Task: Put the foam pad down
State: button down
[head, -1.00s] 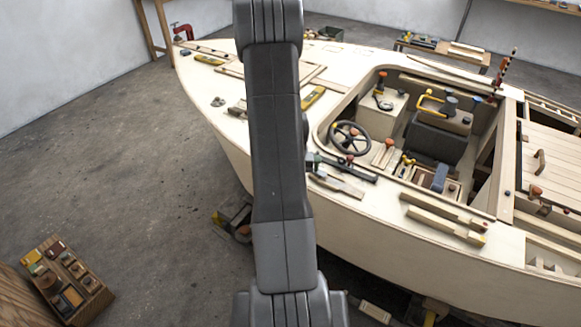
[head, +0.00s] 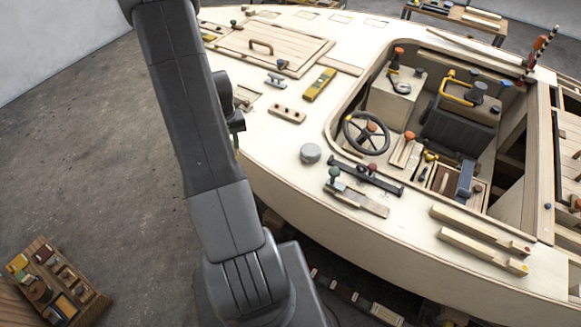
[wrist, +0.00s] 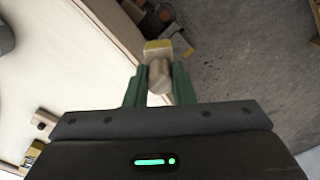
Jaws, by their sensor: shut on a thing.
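In the wrist view, my gripper (wrist: 158,74) has green fingers, shut on a pale beige, rounded piece (wrist: 159,78) that I take for the foam pad. A small block with a yellowish face (wrist: 157,47) shows just beyond the fingertips; I cannot tell whether it belongs to the held piece. The gripper is over the edge of the pale hull (wrist: 60,75), with grey floor to the right. In the head view, my arm hides the fingers and the held piece.
The deck holds a grey round disc (head: 310,153), a yellow level (head: 319,85), a drilled wooden strip (head: 287,114) and two timber battens (head: 480,240). The cockpit has a steering wheel (head: 366,132). A wooden tray of parts (head: 57,285) stands at lower left. Bare deck lies around the disc.

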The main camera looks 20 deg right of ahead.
jog(key=s+d+r+m+b, duration=0.1)
jog(key=s+d+r+b, duration=0.3)
jog(key=s+d, duration=0.45)
jog(key=s+d+r+b, duration=0.35)
jog(key=s+d, duration=0.25)
jog(key=d, duration=0.5)
jog(key=f, duration=0.9)
jog(key=shift+w+d, duration=0.15)
jog(key=shift+d, duration=0.05)
jog(key=c, duration=1.2)
grip_release()
jog(key=shift+c, duration=0.2)
notch_tip(320, 180, up, 12)
jog(key=shift+f, duration=0.1)
